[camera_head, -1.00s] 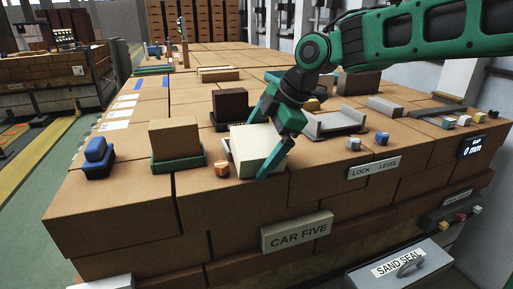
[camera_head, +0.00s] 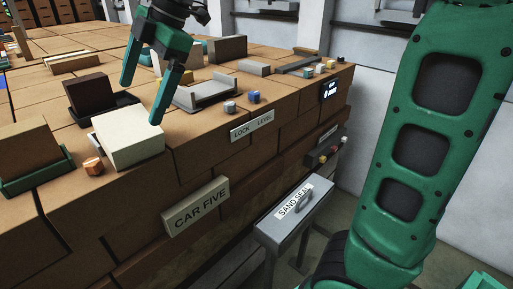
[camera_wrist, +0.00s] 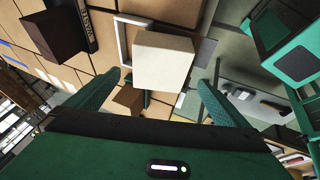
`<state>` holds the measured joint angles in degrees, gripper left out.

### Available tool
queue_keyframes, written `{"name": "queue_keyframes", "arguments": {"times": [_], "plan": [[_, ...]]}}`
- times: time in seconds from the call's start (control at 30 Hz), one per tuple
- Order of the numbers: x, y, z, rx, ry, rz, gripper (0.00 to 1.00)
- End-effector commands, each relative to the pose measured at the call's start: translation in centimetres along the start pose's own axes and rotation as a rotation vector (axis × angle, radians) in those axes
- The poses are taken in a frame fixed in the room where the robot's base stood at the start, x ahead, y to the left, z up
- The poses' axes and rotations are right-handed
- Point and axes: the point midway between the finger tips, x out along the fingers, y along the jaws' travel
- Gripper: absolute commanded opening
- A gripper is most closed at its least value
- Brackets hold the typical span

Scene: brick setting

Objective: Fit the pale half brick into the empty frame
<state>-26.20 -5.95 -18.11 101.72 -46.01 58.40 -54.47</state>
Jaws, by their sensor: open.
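The pale half brick (camera_head: 130,138) sits near the front edge of the brick-topped bench. A thin pale frame (camera_head: 96,143) shows along its left side. In the wrist view the brick (camera_wrist: 163,60) covers much of the white frame (camera_wrist: 123,40), whose rim shows at its left and above. I cannot tell whether the brick is fully down inside it. My gripper (camera_head: 141,101) is open and empty, raised above and behind the brick in the head view. In the wrist view, the fingertips of my gripper (camera_wrist: 162,80) are spread on either side, apart from the brick.
A dark brick (camera_head: 90,93) in a dark tray and a tan brick (camera_head: 28,145) in a green tray stand nearby. A small orange block (camera_head: 93,166) lies beside the pale brick. A grey tray (camera_head: 207,92) stands to the right. A sand seal case (camera_head: 297,207) is below.

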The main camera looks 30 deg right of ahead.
Motion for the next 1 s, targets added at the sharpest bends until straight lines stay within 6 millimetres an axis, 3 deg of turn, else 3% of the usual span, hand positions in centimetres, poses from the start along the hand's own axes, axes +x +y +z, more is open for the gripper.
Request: {"name": "queue_keyframes", "arguments": {"times": [0.17, 0.27, 0.33, 0.47, 0.5, 0.63, 0.7, 0.8, 0.9, 1.0], "plan": [[-0.1, -0.6, 1.6, 0.085, -0.016, 0.006, 1.00], [-0.3, -2.3, 5.6, 0.304, -0.058, 0.019, 1.00], [-0.5, -4.6, 9.6, 0.535, -0.103, 0.035, 1.00], [-0.6, -11.4, 17.3, 1.034, -0.206, 0.078, 1.00], [-0.6, -13.9, 19.3, 1.186, -0.239, 0.094, 1.00], [-0.4, -22.9, 24.4, 1.657, -0.353, 0.152, 1.00], [-0.1, -27.5, 26.0, 1.877, -0.413, 0.186, 1.00], [0.1, -33.0, 27.3, 2.121, -0.486, 0.234, 1.00], [0.3, -36.6, 27.8, 2.278, -0.539, 0.269, 1.00], [0.5, -38.3, 27.8, 2.353, -0.566, 0.287, 1.00]]}}
